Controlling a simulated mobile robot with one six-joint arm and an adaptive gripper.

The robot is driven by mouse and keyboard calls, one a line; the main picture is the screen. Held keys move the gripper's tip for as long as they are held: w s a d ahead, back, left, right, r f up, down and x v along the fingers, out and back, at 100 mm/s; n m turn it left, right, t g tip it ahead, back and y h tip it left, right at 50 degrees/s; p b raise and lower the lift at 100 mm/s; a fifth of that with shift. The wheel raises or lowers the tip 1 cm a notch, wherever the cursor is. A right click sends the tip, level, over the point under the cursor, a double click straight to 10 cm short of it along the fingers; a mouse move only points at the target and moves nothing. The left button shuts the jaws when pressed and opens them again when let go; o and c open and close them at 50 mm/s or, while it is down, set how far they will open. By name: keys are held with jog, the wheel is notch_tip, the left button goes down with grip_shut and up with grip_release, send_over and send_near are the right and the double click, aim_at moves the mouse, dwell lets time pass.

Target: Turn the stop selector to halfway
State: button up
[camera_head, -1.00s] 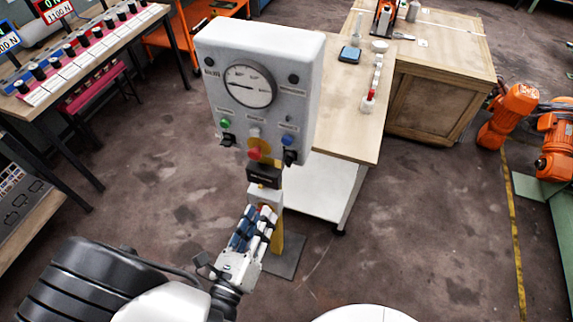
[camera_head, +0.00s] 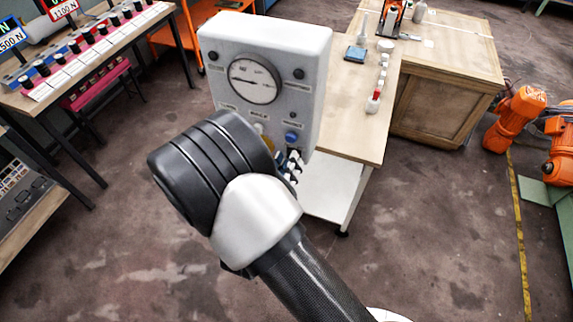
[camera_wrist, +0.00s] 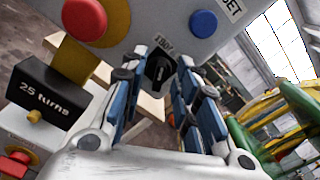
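The stop selector is a black knob (camera_wrist: 158,68) on the lower face of the grey control box (camera_head: 310,75), with a partly hidden label beside it in the wrist view. My gripper (camera_wrist: 160,78) is open, with its blue-and-grey fingers on either side of the knob. Whether a finger touches the knob I cannot tell. My arm hides the selector and the left lower part of the panel there.
A blue button (camera_wrist: 203,23) and a red button on a yellow base (camera_wrist: 85,20) sit close to the fingers. A black "25 turns" counter (camera_wrist: 45,95) stands to the left. In the head view a wooden bench (camera_head: 345,125) stands right behind the box.

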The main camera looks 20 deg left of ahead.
jog(key=shift+c, duration=0.5)
grip_shut()
jog(key=shift+m, duration=0.3)
jog(key=m+b, duration=0.2)
jog(key=m, duration=0.1)
jog(key=m+b, duration=0.3)
jog(key=m, duration=0.1)
jog(key=m+b, duration=0.3)
jog(key=m, duration=0.1)
jog(key=shift+d, duration=0.25)
jog(key=shift+m+b, duration=0.3)
jog(key=shift+b, duration=0.05)
